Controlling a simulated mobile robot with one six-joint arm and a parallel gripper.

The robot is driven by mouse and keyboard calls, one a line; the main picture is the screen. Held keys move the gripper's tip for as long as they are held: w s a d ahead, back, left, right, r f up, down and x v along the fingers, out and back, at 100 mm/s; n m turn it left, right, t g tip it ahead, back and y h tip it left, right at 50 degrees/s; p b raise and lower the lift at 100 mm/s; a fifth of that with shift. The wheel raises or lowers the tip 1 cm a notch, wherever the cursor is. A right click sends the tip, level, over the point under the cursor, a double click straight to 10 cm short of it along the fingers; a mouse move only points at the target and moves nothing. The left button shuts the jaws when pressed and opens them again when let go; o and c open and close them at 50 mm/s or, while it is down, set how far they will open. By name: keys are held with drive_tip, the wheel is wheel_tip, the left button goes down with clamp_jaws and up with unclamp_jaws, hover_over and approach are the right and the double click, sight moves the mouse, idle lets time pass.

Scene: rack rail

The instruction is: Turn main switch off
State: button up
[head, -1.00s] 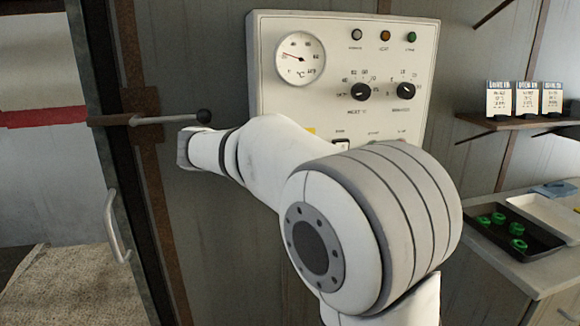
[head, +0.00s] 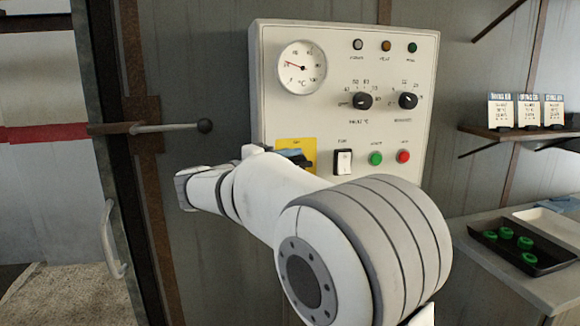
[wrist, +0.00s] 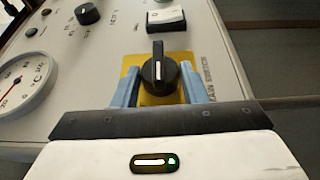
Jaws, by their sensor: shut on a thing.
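The main switch is a black rotary knob (wrist: 158,72) with a white line, on a yellow plate (wrist: 131,62) marked "MAIN SWITCH". In the wrist view the line runs up the picture, toward a white rocker switch. My gripper (wrist: 158,84) has its blue fingers on either side of the knob, shut on it. In the head view the yellow plate (head: 296,144) sits at the lower left of the control panel (head: 340,110).
Beside the plate are a rocker switch (head: 343,161), a green button (head: 376,158) and a red button (head: 403,156). Two black dials (head: 362,100) and a gauge (head: 301,67) are above. A door lever (head: 170,127) sticks out at left; a counter with a tray (head: 515,250) stands at right.

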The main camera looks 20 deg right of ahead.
drive_tip(key=o, duration=1)
drive_tip(key=shift+c, duration=0.2)
drive_tip(key=v, duration=0.8)
drive_tip(key=shift+d, duration=0.1)
